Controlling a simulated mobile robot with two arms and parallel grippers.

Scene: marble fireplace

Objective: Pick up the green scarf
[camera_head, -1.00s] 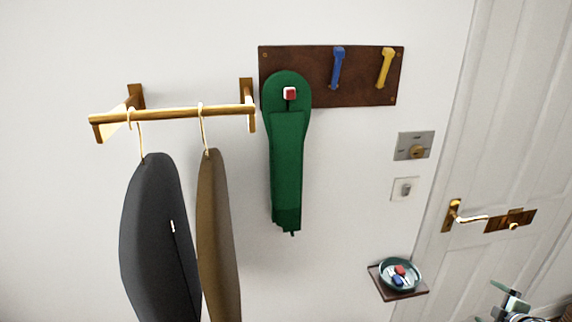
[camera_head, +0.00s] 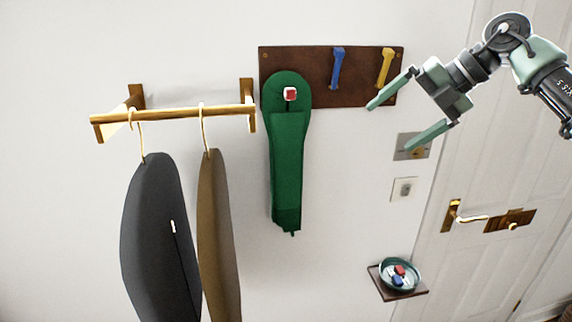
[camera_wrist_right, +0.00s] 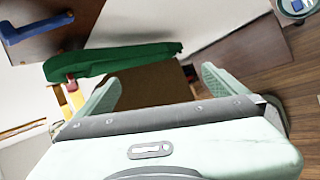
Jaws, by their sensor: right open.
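The green scarf (camera_head: 288,165) hangs in a loop from the red-tipped peg (camera_head: 290,94) on the dark wooden board (camera_head: 314,66). Its long part hangs down flat against the wall. My right gripper (camera_head: 389,127) is open and empty, to the right of the scarf and clear of it, below the yellow peg. In the right wrist view the scarf (camera_wrist_right: 125,60) lies across the upper part, beyond the open fingers (camera_wrist_right: 160,75). My left gripper is not in view.
A blue peg (camera_head: 338,66) and a yellow peg (camera_head: 385,68) stick out of the board. Left of the scarf, dark (camera_head: 158,240) and brown (camera_head: 217,235) garments hang from a brass rail (camera_head: 180,113). A small shelf with a dish (camera_head: 400,274) is lower right, near the door (camera_head: 510,130).

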